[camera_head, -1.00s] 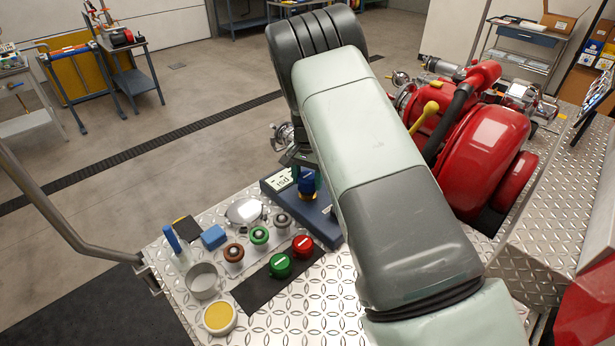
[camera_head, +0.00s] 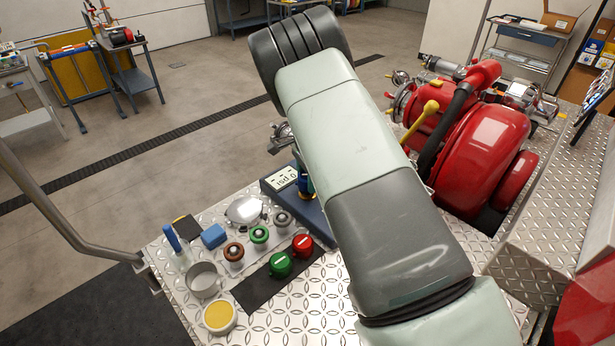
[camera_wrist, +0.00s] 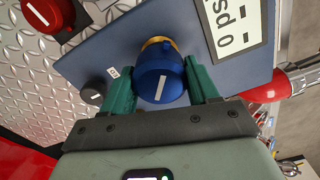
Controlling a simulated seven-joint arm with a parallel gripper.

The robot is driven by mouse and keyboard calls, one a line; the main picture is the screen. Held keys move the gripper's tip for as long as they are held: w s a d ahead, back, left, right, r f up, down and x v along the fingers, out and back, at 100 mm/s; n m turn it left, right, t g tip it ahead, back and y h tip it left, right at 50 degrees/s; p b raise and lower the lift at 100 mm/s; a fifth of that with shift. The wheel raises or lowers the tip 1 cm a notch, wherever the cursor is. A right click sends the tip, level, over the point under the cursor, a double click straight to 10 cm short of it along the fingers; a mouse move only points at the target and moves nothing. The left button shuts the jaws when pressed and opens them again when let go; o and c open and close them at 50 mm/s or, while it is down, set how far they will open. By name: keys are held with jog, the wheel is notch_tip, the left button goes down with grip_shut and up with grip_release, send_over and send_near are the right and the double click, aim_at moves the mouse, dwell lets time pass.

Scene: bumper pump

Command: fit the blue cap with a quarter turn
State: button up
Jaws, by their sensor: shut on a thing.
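The blue cap (camera_wrist: 160,82) is a round knob with a white line on its face, seen close up in the wrist view. The line runs nearly upright in that picture, leaning slightly right. My gripper (camera_wrist: 163,78) has its two green fingers on either side of the cap and is shut on it. A brass-coloured ring (camera_wrist: 156,42) shows just behind the cap, at the blue panel (camera_wrist: 215,75). Whether the cap is fully seated cannot be told. In the head view my arm hides most of the gripper and cap.
The panel's display (camera_wrist: 238,22) reads 0 psi. A small dark knob (camera_wrist: 92,92) sits on the panel beside the left finger. A red cap (camera_head: 302,245) and a green cap (camera_head: 281,265) stand on a dark mat (camera_head: 258,293). A red pump (camera_head: 480,140) stands right of my arm.

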jog(key=shift+r+m, duration=0.1)
jog(key=shift+m, duration=1.1)
jog(key=shift+m, duration=1.2)
jog(key=m, duration=0.5)
jog(key=shift+w, duration=0.1)
jog(key=o, duration=0.9)
jog(key=shift+r, duration=0.1)
jog(key=o, duration=0.5)
jog(key=shift+f, duration=0.2)
jog(key=shift+o, duration=0.2)
jog(key=shift+r, duration=0.1)
jog(key=shift+r, duration=3.45)
